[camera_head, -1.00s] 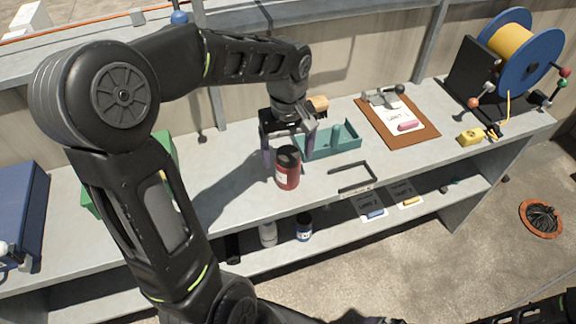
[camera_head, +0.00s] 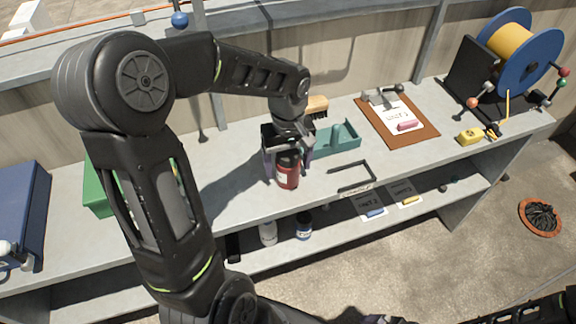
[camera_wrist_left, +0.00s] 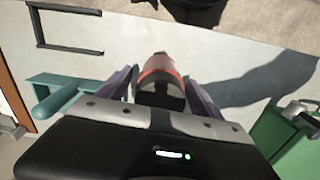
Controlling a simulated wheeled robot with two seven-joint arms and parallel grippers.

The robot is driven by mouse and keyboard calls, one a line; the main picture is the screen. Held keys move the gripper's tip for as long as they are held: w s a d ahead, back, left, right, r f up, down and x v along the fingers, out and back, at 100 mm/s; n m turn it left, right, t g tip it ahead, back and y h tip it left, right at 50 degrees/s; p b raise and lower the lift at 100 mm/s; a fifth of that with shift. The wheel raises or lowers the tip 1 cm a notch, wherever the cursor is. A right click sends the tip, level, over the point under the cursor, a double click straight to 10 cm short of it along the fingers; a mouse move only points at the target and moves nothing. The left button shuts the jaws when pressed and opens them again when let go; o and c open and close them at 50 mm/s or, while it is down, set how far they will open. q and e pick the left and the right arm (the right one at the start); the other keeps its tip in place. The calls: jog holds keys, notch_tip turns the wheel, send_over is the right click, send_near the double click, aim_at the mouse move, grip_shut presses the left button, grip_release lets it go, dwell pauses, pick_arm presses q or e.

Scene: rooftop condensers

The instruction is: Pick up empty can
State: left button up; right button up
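The can (camera_head: 288,172), red with a dark top and a pale label, stands upright on the grey upper shelf. In the left wrist view the can (camera_wrist_left: 160,72) shows between my two fingers. My left gripper (camera_head: 285,165) is over the can from behind, with its fingers on either side of it. The left gripper (camera_wrist_left: 160,92) looks open, with small gaps beside the can.
A teal tray (camera_head: 340,142) and a brush (camera_head: 316,104) lie close behind the can. A black bracket (camera_head: 362,172) lies to its right. A green box (camera_head: 100,190) stands at left. A brown clipboard (camera_head: 425,132) and a cable reel (camera_head: 520,60) are further right.

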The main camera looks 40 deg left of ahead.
pick_arm(q)
jog(key=c, duration=1.3)
jog(key=shift+r, duration=0.1)
notch_tip(320, 180, up, 10)
jog(key=shift+f+b, duration=0.1)
jog(key=shift+b, duration=0.2)
